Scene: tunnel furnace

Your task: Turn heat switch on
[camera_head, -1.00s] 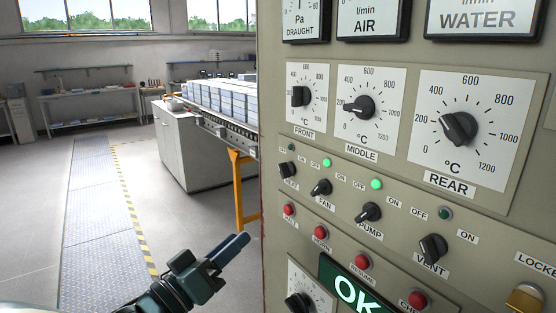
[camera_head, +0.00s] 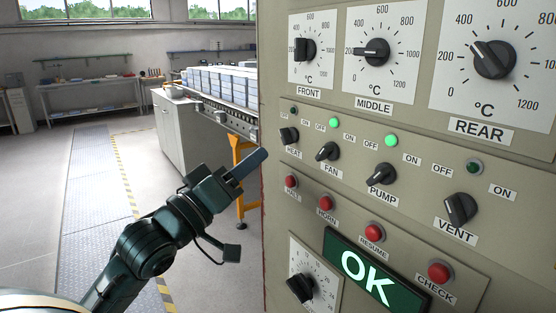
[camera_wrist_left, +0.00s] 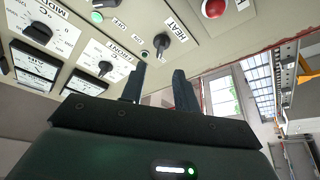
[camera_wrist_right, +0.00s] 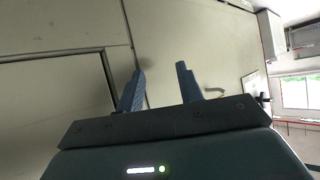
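The heat switch (camera_head: 289,137) is a black knob at the left end of the switch row on the beige panel. The lamp above it (camera_head: 293,110) is dark. My left gripper (camera_head: 258,168) is left of and below the heat switch, in front of the panel's left edge. In the left wrist view the heat switch (camera_wrist_left: 161,43) lies beyond the fingertips of my left gripper (camera_wrist_left: 156,78), which are apart with nothing between them. My right gripper (camera_wrist_right: 161,76) is open and empty, facing a plain beige surface; it is out of the head view.
The fan (camera_head: 328,151), pump (camera_head: 382,174) and vent (camera_head: 460,208) switches continue to the right. The fan and pump lamps are green; the vent lamp (camera_head: 474,167) is dark. Red buttons, including horn (camera_head: 326,204), sit below. A conveyor (camera_head: 222,115) stands behind left.

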